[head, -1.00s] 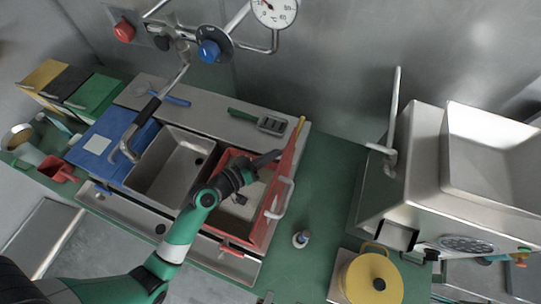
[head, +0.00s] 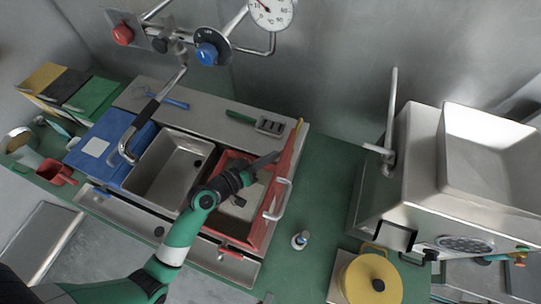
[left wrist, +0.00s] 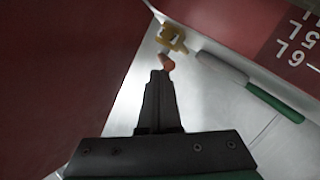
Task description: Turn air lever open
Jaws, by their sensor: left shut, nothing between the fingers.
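I cannot pick out an air lever with certainty in either view. My left gripper (head: 272,158) is above the red bin (head: 262,230) in the head view, its closed fingers pointing to the right and slightly up. In the left wrist view the fingers (left wrist: 160,76) are together and hold nothing. Just beyond their tips are a small orange piece (left wrist: 166,62) and a yellow fitting (left wrist: 171,38); whether the tips touch the orange piece is hard to tell. My right gripper is not in view.
A steel basin (head: 165,175) adjoins the red bin. A white-grey machine (head: 420,180) stands at the right with a yellow pot (head: 370,280) before it. A small bottle (head: 300,240) stands on the green counter. Red (head: 122,34) and blue (head: 207,53) knobs are on the wall.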

